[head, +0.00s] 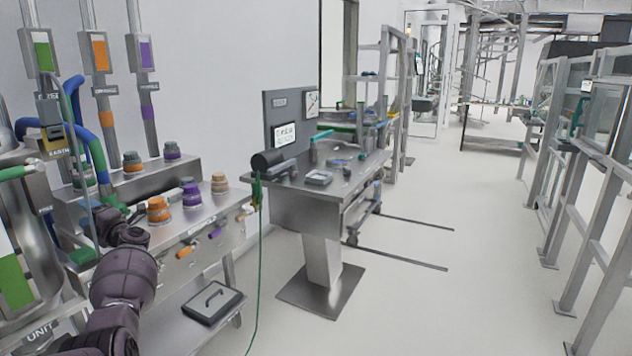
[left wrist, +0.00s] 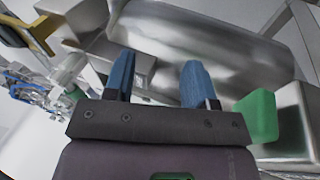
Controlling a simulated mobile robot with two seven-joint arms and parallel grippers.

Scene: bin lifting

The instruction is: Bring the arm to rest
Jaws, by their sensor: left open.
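My left arm (head: 122,275), dark purple, comes in from the lower left of the head view and reaches toward the steel bench. Its gripper end (head: 112,218) is small and partly hidden there, close to the bench's left part. In the left wrist view, my left gripper (left wrist: 158,68) has its two blue fingers spread apart with nothing between them. Bare steel surfaces lie beyond the fingertips. My right gripper is in neither view.
The steel bench (head: 232,205) carries orange, purple and tan knobs. A green block (left wrist: 258,116) is right of the fingers in the wrist view. A dark flat lidded box (head: 212,302) lies on the lower shelf.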

